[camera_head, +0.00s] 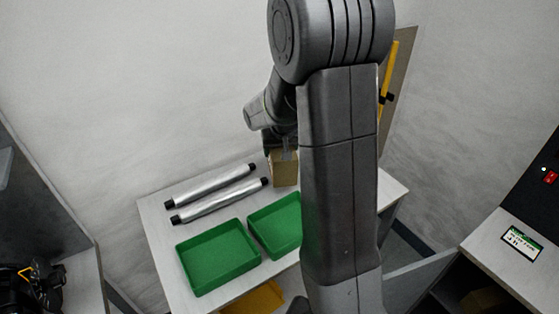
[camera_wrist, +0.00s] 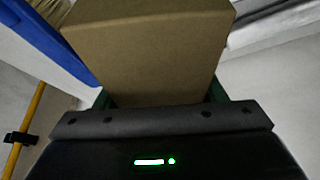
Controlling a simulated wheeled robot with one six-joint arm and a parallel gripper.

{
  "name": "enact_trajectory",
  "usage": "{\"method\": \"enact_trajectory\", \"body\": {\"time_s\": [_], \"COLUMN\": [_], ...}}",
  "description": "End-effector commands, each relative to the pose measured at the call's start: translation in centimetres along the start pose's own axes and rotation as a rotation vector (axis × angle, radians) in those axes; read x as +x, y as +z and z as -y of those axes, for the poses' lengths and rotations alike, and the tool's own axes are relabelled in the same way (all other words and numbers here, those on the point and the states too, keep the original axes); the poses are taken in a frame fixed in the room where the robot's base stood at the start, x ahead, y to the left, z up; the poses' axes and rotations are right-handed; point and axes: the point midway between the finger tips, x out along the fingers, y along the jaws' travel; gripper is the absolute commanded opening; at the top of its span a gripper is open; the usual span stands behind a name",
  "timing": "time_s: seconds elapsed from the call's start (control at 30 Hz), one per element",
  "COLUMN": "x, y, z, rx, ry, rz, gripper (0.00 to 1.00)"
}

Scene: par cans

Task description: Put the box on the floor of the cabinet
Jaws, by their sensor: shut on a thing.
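A plain brown cardboard box (camera_head: 284,172) is held in my gripper (camera_head: 286,152), at the back of the white table. In the wrist view the box (camera_wrist: 150,55) fills the upper middle, close in front of the gripper. My arm stands across the middle of the head view and hides part of the table. A low cabinet-like unit (camera_head: 521,279) with a light top and a dark open inside stands at the lower right; its floor is mostly hidden. I cannot tell whether the box touches the table.
Two green trays (camera_head: 186,264) and two silver tubes with black ends (camera_head: 215,186) lie on the white table (camera_head: 153,232). A yellow item (camera_head: 262,299) shows below its front edge. A small display (camera_head: 522,243) lies on the right unit. Dark equipment (camera_head: 38,286) stands at the far left.

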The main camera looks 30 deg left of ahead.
Motion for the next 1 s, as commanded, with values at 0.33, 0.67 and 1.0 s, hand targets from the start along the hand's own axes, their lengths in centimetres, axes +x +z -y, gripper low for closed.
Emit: {"method": "enact_trajectory", "body": {"time_s": [0.33,0.67,1.0], "x": [3.5,3.8,3.7], "y": [1.5,1.6,1.6], "z": [0.0,0.0,0.0], "rx": [0.0,0.0,0.0], "ry": [0.0,0.0,0.0], "rz": [0.001,-0.001,0.001], "gripper": [0.3,0.3,0.85]}}
